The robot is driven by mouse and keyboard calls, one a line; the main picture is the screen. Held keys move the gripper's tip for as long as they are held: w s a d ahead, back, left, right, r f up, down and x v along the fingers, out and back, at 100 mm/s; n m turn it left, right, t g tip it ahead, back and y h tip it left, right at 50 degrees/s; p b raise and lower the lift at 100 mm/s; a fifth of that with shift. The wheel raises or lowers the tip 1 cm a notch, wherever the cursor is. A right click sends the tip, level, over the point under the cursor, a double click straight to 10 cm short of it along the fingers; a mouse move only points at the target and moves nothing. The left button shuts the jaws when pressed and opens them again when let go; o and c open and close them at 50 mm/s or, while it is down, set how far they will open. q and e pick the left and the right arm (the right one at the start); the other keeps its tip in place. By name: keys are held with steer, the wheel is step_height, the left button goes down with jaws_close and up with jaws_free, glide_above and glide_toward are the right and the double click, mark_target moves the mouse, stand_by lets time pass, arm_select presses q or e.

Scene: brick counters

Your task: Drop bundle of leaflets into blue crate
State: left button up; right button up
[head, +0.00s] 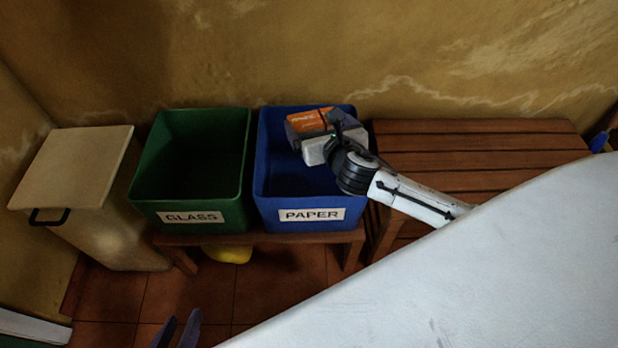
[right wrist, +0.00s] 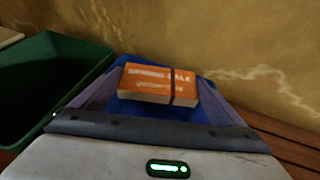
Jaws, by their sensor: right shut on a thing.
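The bundle of leaflets (head: 308,120) is an orange block with a dark band around it. It also shows in the right wrist view (right wrist: 150,84). My right gripper (head: 315,128) is shut on it, with a purple finger at each side. It holds the bundle over the back part of the blue crate (head: 262,190), which is labelled PAPER. The crate's visible inside looks empty; the gripper and arm hide part of it. Fingers of my left gripper (head: 178,330) show at the bottom edge, apart with nothing between them.
A green crate (head: 150,190) labelled GLASS stands left of the blue one on a wooden bench (head: 260,239). A pale lidded bin (head: 80,165) is at the far left. A slatted wooden bench (head: 480,140) is at right. A large white surface (head: 480,270) fills the lower right.

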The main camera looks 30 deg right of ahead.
arm_select(q)
steer(key=shift+w+d+f, duration=0.2)
steer(key=shift+d+f, duration=0.05)
steer(key=shift+f, duration=0.2)
arm_select(e)
steer(key=shift+f, duration=0.45)
steer(key=o, duration=0.7)
steer(key=shift+s+r, duration=0.15)
steer(key=shift+s, duration=0.15)
arm_select(q)
steer(key=r+p, duration=0.1)
steer(key=s+a+r+p, duration=0.1)
steer(key=p, duration=0.1)
steer(key=shift+a+r, duration=0.1)
steer(key=shift+a, duration=0.15)
arm_select(e)
steer(key=v, duration=0.9)
steer(key=shift+s+r, duration=0.2)
steer(key=shift+s, duration=0.1)
steer(key=shift+a, duration=0.1)
